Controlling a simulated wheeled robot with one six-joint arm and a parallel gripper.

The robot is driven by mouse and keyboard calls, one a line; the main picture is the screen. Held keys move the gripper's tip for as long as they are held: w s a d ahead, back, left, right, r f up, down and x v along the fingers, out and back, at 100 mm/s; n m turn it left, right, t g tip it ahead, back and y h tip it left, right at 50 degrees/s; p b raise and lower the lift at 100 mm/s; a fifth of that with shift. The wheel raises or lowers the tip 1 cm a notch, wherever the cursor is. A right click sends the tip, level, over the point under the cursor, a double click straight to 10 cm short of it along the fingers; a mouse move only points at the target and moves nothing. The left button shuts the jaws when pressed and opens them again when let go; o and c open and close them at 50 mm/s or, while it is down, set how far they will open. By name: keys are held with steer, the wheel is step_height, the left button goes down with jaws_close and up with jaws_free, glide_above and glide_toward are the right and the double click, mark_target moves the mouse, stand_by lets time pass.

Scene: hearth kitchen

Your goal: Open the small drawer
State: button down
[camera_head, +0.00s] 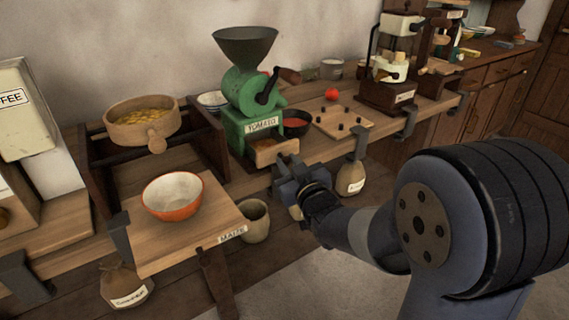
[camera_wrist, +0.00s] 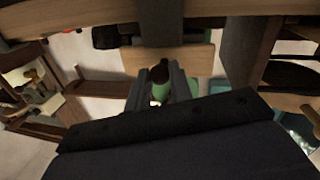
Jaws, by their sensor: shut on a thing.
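The small drawer (camera_head: 277,152) is a light wooden box at the foot of the green mill (camera_head: 240,95) labelled TOMATO. It stands partly out from the mill, and some of its inside shows from above. My gripper (camera_head: 287,172) is in front of the drawer, below its front face. In the wrist view the pale drawer front (camera_wrist: 198,60) lies just beyond the two fingers. My gripper there (camera_wrist: 161,80) is shut on the dark round knob (camera_wrist: 160,91) of the drawer. In the head view the knob is hidden by my gripper.
A board with an orange bowl (camera_head: 173,196) juts out at left, beside a beige cup (camera_head: 254,220). A dark bowl (camera_head: 295,123) and a board with dark pegs (camera_head: 343,122) stand right of the mill. A labelled sack (camera_head: 351,178) hangs right of my gripper.

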steer(key=c, duration=1.3)
jaws_free()
steer(key=shift+o, duration=0.2)
steer(key=v, duration=1)
steer(key=shift+s+d+p, duration=0.15)
steer(key=shift+s+p, duration=0.15)
steer(key=shift+s, duration=0.1)
steer(key=x, duration=1.1)
steer(key=shift+b, duration=0.3)
steer(key=shift+w+a, duration=0.2)
steer(key=shift+w, duration=0.15)
steer(key=shift+r, duration=0.1)
